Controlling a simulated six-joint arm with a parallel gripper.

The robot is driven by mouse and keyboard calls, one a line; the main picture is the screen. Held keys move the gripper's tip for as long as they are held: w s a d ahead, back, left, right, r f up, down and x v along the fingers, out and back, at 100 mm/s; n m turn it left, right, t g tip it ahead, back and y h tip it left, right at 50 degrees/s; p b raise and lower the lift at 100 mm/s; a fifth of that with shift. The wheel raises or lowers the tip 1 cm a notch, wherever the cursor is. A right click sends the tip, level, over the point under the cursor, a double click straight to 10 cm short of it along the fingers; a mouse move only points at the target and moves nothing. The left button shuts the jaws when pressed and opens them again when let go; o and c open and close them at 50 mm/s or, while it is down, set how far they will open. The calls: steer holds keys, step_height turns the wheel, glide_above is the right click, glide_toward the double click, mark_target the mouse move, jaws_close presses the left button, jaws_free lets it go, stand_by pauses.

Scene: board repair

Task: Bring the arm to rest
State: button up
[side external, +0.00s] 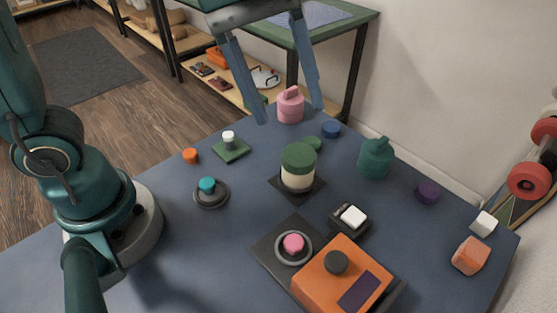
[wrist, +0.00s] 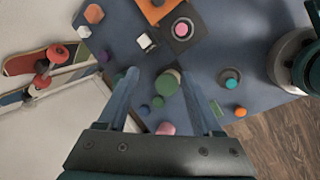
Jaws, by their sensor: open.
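My gripper (side external: 288,112) is open and empty, raised above the back of the blue table (side external: 225,272), with its fingers pointing down. In the wrist view my gripper (wrist: 166,92) shows its two fingers spread apart. Between and beyond them lies a cream jar with a green top (wrist: 167,85), which also stands on a dark square base in the side view (side external: 299,167). A pink bottle (side external: 290,105) stands on the table behind the fingers. It is partly covered by my gripper body in the wrist view (wrist: 166,128). I cannot tell any contact with it.
An orange box (side external: 315,284) with a dark knob and a pink button (side external: 293,243) on a dark plate are at the front. A teal bottle (side external: 375,158), a white-topped block (side external: 352,217), a teal-knobbed disc (side external: 211,194) and several small pieces stand around. The left front table is clear.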

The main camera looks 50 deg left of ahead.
steer(key=s+a+f+m+t+y, duration=0.1)
steer(key=s+a+f+m+t, duration=0.1)
steer(key=a, duration=0.4)
steer(key=s+a+f+m+t+y, duration=0.2)
steer(key=s+a+f+m, duration=0.1)
steer(key=m, duration=0.4)
steer(key=s+a, duration=0.1)
steer(key=a, duration=0.1)
steer(key=shift+s+a+f+y, duration=0.3)
steer(key=shift+s+a, duration=0.05)
steer(key=shift+s, duration=0.05)
